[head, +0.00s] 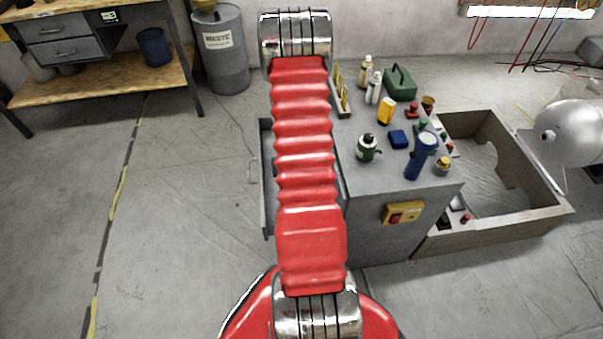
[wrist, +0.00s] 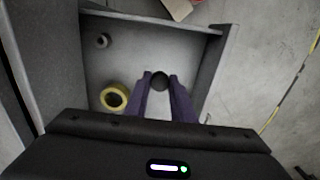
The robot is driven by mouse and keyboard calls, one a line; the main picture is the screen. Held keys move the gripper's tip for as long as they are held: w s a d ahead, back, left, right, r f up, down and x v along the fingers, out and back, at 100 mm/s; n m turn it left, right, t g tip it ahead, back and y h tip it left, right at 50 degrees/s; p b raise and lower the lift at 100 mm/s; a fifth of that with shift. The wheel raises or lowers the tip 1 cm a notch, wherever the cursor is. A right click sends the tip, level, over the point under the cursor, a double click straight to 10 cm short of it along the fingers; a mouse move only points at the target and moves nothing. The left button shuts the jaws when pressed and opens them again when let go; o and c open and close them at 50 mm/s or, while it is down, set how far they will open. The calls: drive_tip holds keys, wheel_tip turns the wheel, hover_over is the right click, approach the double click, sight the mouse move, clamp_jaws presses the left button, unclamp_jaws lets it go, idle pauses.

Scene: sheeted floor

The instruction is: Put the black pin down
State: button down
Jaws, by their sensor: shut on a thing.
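The black pin (wrist: 160,80) shows in the wrist view as a dark round end between the fingertips. My gripper (wrist: 160,84), with two purple fingers, is shut on it. Both are over an open grey drawer (wrist: 205,70). I cannot tell whether the pin touches the drawer floor. In the head view, my red arm hides the gripper and the pin, and only the left part of the drawer (head: 267,185) shows.
A yellow ring (wrist: 114,97) lies in the drawer left of my fingers, and a small grey piece (wrist: 102,41) lies farther back. The drawer floor between them is bare. The grey cabinet (head: 385,225) carries several bottles, a flashlight (head: 421,156) and a green case (head: 399,84).

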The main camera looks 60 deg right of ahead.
drive_tip(key=shift+f, duration=2.9)
drive_tip(key=shift+f, duration=2.1)
drive_tip(key=c, duration=1.5)
unclamp_jaws()
drive_tip(key=shift+r, duration=6.05)
